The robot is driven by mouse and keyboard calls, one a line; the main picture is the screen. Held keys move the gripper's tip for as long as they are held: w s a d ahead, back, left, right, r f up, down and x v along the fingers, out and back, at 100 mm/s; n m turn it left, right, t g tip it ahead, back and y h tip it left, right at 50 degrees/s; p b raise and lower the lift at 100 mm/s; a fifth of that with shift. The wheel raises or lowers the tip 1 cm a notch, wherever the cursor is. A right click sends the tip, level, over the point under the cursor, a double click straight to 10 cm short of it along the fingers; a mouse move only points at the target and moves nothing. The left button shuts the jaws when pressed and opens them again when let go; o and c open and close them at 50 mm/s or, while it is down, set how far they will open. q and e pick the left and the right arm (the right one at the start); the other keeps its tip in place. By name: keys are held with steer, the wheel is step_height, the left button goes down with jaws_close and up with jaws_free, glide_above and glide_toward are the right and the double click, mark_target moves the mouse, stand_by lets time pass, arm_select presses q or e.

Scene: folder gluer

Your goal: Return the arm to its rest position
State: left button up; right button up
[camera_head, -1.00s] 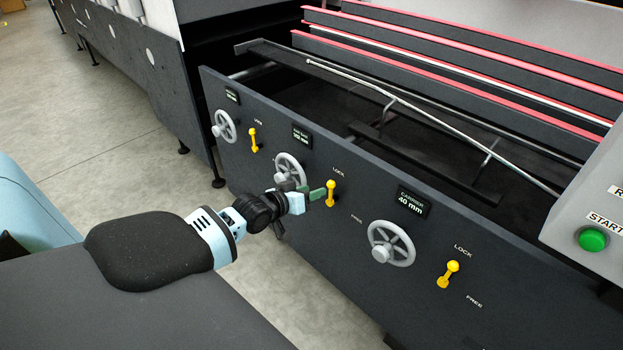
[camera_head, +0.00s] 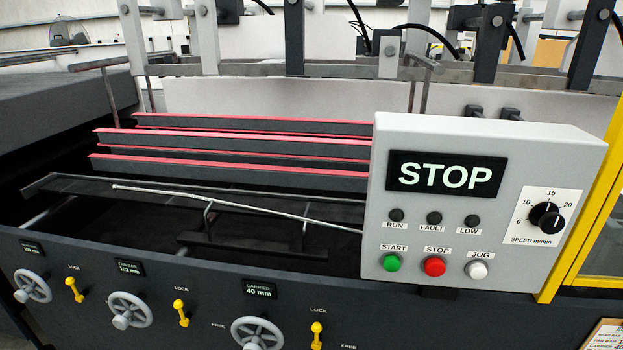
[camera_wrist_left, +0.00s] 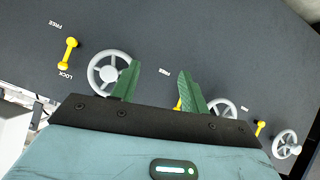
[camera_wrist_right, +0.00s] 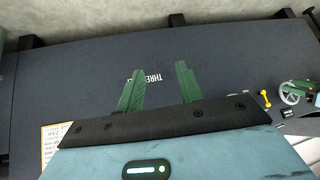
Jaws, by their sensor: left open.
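Neither gripper shows in the head view. My left gripper (camera_wrist_left: 157,85) shows in the left wrist view with its two green fingers apart and nothing between them. It is in front of the dark panel, with a grey handwheel (camera_wrist_left: 109,72) beside the left finger and a yellow lever (camera_wrist_left: 179,104) partly hidden behind the right finger. My right gripper (camera_wrist_right: 158,85) shows in the right wrist view, its green fingers apart and empty, facing a dark panel (camera_wrist_right: 80,85) with white lettering.
In the head view, a grey control box (camera_head: 490,150) reads STOP. The front panel carries handwheels (camera_head: 127,309) and yellow levers (camera_head: 181,313) marked LOCK and FREE. The carrier display (camera_head: 259,290) reads 40 mm. Red-edged bars (camera_head: 235,148) lie behind.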

arm_select(q)
steer(key=s+d+r+m+g+p, duration=0.1)
steer(key=s+d, duration=0.4)
steer(key=s, duration=0.6)
steer(key=s+d+r+m+g+p, duration=0.1)
steer(key=s+d+p, duration=0.2)
steer(key=s, duration=0.8)
steer(key=shift+d+r+m, duration=0.35)
steer(key=shift+d+m, duration=0.05)
steer(key=shift+d, duration=0.55)
arm_select(e)
steer(key=w+r+t, duration=0.1)
steer(key=w+r, duration=0.2)
steer(key=r, duration=0.2)
steer(key=shift+w+d+r, duration=0.25)
steer(key=shift+d+r, duration=0.15)
